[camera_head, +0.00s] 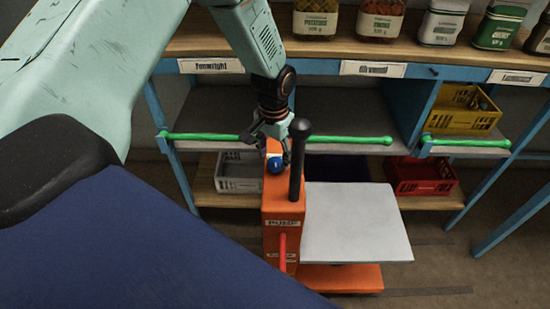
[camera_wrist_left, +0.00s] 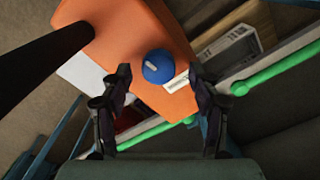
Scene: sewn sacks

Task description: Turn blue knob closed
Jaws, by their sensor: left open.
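The blue knob (camera_head: 275,165) sits on top of the orange machine (camera_head: 284,212), beside its upright black post (camera_head: 298,160). In the left wrist view the round blue knob (camera_wrist_left: 158,66) has a pale line across its face and lies just beyond the fingertips. My left gripper (camera_head: 275,145) is above the knob at the back of the machine's top. In the left wrist view its two fingers (camera_wrist_left: 160,80) are spread apart, with nothing between them. I cannot tell whether a fingertip touches the knob. My right gripper is not in view.
A white platform (camera_head: 352,222) extends right of the machine. A red lever (camera_head: 283,252) is on its front. Behind stands a shelf with green rails (camera_head: 335,140), a grey crate (camera_head: 238,172), a red crate (camera_head: 420,176), a yellow crate (camera_head: 463,110) and several jars above.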

